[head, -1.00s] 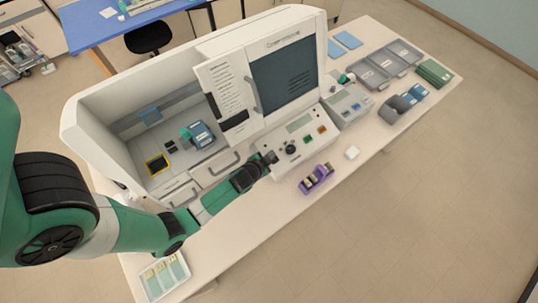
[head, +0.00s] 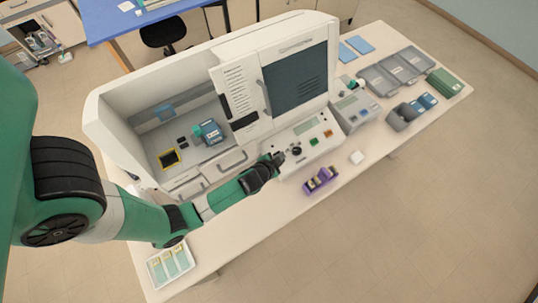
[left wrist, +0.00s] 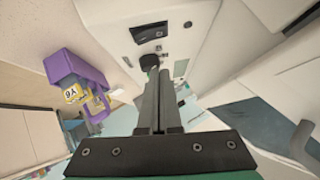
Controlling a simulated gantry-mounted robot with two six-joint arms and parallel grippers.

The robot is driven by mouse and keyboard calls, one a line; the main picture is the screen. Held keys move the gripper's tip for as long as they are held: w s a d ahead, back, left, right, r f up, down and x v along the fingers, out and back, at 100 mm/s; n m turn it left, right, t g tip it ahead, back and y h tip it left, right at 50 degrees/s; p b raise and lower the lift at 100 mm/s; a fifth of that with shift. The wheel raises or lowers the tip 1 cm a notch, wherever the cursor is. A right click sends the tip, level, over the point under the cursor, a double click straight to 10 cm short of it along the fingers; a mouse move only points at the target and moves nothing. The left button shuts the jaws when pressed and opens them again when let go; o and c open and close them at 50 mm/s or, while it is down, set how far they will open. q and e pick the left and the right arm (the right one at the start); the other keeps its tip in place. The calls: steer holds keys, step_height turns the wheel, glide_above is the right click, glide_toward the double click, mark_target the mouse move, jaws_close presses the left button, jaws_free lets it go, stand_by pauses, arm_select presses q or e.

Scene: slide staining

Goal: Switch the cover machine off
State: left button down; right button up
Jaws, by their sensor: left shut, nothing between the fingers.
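The cover machine (head: 250,134) is a large white cabinet on the bench. Its sloped front panel (head: 281,141) carries a display, a black knob (head: 296,151), a green button (head: 314,141) and an orange-red button (head: 328,133). My left gripper (head: 280,157) is shut and empty, just left of the knob in the head view. In the left wrist view the shut fingers (left wrist: 157,75) point at a small black part (left wrist: 149,61) on a white face, with a dark rectangular piece (left wrist: 150,32) beyond it. I cannot tell whether the fingertips touch anything. My right gripper is not in view.
A purple slide rack (head: 320,179) stands in front of the panel; it also shows in the left wrist view (left wrist: 75,65). A smaller grey device (head: 354,110) and trays (head: 380,82) stand further right. The front bench strip is mostly clear.

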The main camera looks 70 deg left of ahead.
arm_select(q)
steer(key=a+v, duration=0.1)
steer(key=v, duration=0.8)
steer(key=shift+s+r, duration=0.3)
steer(key=shift+s, duration=0.2)
steer(key=shift+a, duration=0.15)
